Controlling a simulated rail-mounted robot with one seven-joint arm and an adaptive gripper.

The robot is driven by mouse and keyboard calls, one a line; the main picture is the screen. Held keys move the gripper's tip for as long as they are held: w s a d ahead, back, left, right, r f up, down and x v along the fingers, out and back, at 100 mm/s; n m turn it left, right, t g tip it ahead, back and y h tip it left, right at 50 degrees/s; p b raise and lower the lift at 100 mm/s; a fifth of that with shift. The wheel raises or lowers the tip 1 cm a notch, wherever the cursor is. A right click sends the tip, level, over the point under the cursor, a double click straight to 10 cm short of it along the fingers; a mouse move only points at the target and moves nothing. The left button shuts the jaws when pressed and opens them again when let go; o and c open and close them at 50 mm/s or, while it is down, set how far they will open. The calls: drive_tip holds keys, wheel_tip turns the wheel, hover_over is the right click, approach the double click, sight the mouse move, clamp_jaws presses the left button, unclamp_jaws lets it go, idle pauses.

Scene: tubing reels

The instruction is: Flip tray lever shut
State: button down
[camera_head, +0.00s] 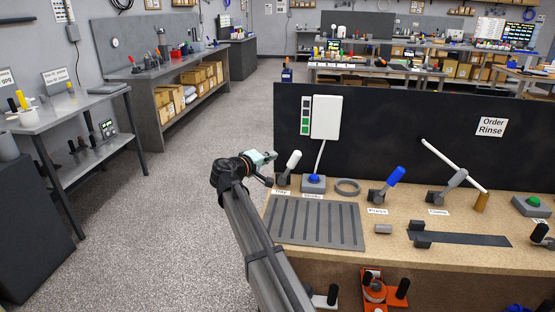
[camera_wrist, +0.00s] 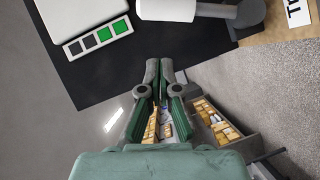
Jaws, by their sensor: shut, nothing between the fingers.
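The tray lever (camera_head: 291,161) has a white handle and a dark base at the back left of the bench, behind the "Tray" label. Its handle stands up, leaning right. In the wrist view its white handle (camera_wrist: 167,9) and grey base (camera_wrist: 250,12) show at the top edge, partly cut off. My gripper (camera_head: 270,157) is just left of the lever, near handle height. In the wrist view the shut, empty fingertips (camera_wrist: 166,64) lie below the handle, with a visible gap in the picture. I cannot tell the true distance between them.
A blue-button box (camera_head: 313,184) and a grey ring (camera_head: 347,187) stand right of the lever. A blue-handled lever (camera_head: 389,183) is farther right. A ribbed grey tray (camera_head: 315,222) lies in front. A black panel (camera_head: 400,128) rises behind; open floor lies left.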

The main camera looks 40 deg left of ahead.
drive_tip(key=s+r, duration=0.1)
drive_tip(key=s, duration=0.6)
drive_tip(key=shift+s+r+b, duration=0.25)
drive_tip(key=shift+r+b, duration=0.05)
drive_tip(key=shift+b, duration=0.1)
drive_tip(key=shift+d, duration=0.1)
